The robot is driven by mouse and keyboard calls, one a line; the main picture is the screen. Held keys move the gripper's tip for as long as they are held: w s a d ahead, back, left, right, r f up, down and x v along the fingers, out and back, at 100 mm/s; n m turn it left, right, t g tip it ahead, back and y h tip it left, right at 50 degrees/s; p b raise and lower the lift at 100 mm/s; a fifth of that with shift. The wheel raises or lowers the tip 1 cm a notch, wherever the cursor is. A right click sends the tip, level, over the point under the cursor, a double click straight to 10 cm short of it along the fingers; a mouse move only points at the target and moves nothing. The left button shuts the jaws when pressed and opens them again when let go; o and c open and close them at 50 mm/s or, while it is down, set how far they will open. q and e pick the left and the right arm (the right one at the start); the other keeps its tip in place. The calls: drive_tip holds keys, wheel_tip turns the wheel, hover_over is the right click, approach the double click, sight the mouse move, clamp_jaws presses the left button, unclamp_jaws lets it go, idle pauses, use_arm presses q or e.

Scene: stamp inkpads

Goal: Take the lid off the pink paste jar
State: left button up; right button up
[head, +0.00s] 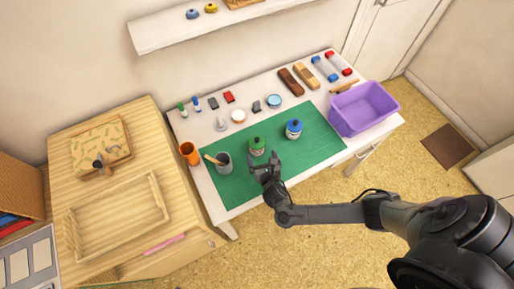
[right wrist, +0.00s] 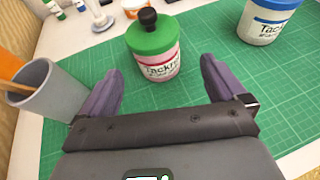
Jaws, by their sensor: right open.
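A jar with a green lid and a black knob stands upright on the green cutting mat. Its label has pinkish-red bands, so I take it as the pink paste jar (head: 258,150); it also shows in the right wrist view (right wrist: 159,66). The green lid (right wrist: 150,36) sits on it. My right gripper (head: 266,170) is open and empty, close on the near side of the jar. In the right wrist view its fingers (right wrist: 160,76) are spread left and right with the jar ahead between them. My left gripper is not in view.
A blue-lidded jar (head: 294,129) stands to the right on the mat (head: 315,148). A grey cup (head: 222,162) with a wooden stick stands close at left, beside an orange cup (head: 189,153). A purple bin (head: 363,108) is at the right. Mat space between the jars is clear.

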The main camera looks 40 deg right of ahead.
sight(260, 151)
drive_tip(key=x, duration=0.3)
drive_tip(key=shift+w+f+b, duration=0.1)
drive_tip(key=shift+b, duration=0.2)
drive_tip(key=shift+b+x, duration=0.9)
drive_tip(key=shift+x, duration=1.7)
drive_tip(key=shift+a+f, duration=0.15)
drive_tip(key=shift+a, duration=0.05)
drive_tip(key=c, duration=1.6)
